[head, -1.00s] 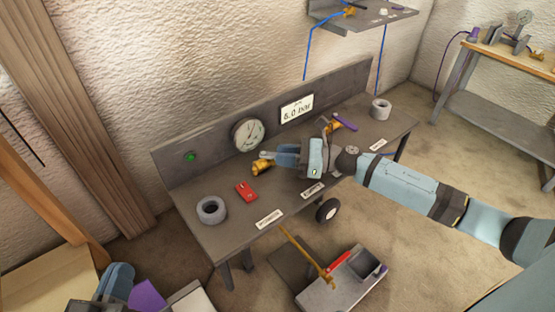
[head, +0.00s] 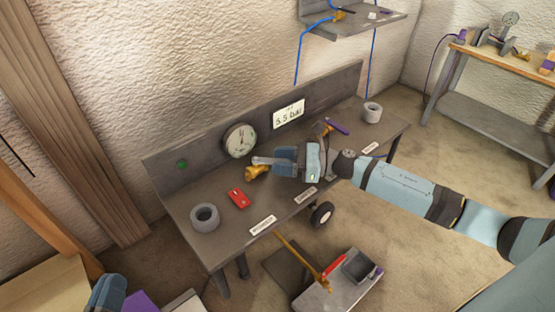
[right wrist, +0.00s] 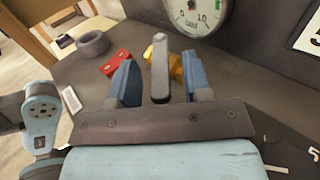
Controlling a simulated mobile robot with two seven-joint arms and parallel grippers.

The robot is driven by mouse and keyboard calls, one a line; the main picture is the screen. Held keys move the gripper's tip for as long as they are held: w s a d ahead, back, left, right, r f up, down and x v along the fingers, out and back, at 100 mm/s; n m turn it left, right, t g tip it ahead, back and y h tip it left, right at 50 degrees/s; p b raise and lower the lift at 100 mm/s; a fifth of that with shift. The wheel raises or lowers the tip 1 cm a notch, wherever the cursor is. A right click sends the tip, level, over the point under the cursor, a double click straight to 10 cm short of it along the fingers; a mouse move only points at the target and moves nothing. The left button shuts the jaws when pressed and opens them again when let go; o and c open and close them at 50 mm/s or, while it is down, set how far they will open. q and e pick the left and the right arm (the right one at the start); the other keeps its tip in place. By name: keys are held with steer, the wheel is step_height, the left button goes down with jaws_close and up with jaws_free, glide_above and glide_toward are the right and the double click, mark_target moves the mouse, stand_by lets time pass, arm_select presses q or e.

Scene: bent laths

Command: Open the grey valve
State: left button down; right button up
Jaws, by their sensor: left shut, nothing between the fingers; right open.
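The grey valve's lever (head: 264,161) sticks out above a brass valve body (head: 257,172) on the bench, in front of the round gauge. In the right wrist view the grey lever (right wrist: 160,65) stands between my two blue fingers, with gaps beside it; the brass body (right wrist: 176,67) is partly hidden behind it. My right gripper (head: 284,160) is open around the lever; it also shows in the right wrist view (right wrist: 160,82). My left gripper (head: 106,292) is shut and empty at the lower left, cut by the frame edge.
The gauge (head: 240,141) and a display (head: 289,114) reading about 5.5 bar are at the bench's back. A red block (head: 239,198), grey rings (head: 205,217) (head: 372,112) and a purple-handled valve (head: 337,127) lie on the bench (head: 190,250). A cart (head: 340,295) stands in front.

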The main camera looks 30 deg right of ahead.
steer(key=p+v, duration=0.1)
steer(key=v, duration=1.1)
steer(key=shift+s+d+p, duration=0.1)
steer(key=shift+d+p, duration=0.05)
steer(key=shift+p, duration=0.25)
steer(key=shift+s+d, duration=0.1)
steer(key=shift+d, duration=0.1)
arm_select(q)
step_height(320, 180, up, 2)
steer(key=shift+s+a+r+t, duration=0.1)
steer(key=shift+r+t, duration=0.1)
steer(key=shift+t, duration=0.3)
steer(key=shift+r, duration=0.1)
